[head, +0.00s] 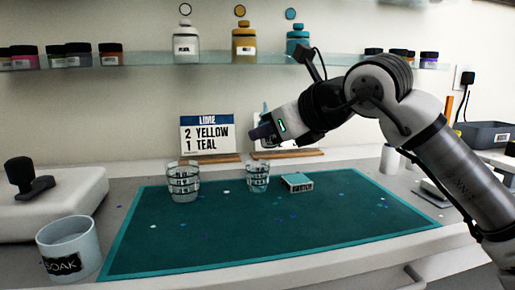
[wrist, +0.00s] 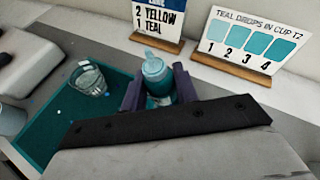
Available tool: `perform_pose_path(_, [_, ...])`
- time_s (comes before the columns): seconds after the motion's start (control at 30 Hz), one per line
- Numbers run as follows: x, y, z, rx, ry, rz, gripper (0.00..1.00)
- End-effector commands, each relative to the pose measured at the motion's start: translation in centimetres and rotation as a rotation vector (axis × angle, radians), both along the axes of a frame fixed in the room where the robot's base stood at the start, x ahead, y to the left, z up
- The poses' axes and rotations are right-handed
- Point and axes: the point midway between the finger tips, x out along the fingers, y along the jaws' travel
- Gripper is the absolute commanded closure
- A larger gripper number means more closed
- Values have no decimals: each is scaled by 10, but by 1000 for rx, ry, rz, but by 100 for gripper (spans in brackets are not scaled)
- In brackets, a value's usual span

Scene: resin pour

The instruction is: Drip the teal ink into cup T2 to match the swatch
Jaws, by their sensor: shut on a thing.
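My gripper (head: 265,131) is above the back of the mat, over the smaller clear cup (head: 258,178). In the wrist view its fingers (wrist: 160,92) are shut on a teal bottle (wrist: 154,72) with a pale nozzle. In the head view the bottle is mostly hidden by my gripper. A larger clear cup (head: 183,181) stands to the left; a clear cup (wrist: 90,79) also shows left of the fingers in the wrist view. I cannot read which cup is T2. The swatch card (wrist: 250,44) shows teal shades numbered 1 to 4.
The teal mat (head: 220,240) is mostly clear, with small specks. A small teal-topped box (head: 297,182) lies right of the smaller cup. A recipe card (head: 207,134) stands behind. A SOAK cup (head: 68,248) stands at the front left. Bottles (head: 244,42) stand on the shelf.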

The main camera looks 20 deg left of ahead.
Motion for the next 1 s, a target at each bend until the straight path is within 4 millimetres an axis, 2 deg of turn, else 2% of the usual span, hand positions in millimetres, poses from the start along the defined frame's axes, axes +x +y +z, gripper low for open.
perform_pose_path(0.03, [0, 0, -3, 52, 78, 0, 92])
perform_pose_path(0.13, [-2, 1, -4, 102, 154, 0, 92])
perform_pose_path(0.4, [-3, 2, -2, 101, 153, 0, 92])
perform_pose_path(0.7, [-3, 2, 18, 99, 150, -1, 92])
perform_pose_path(0.9, [-2, 2, 16, 100, 150, 0, 92])
perform_pose_path(0.93, [-2, 2, 16, 99, 150, 0, 74])
perform_pose_path(1.0, [-2, 2, 16, 99, 150, 0, 84])
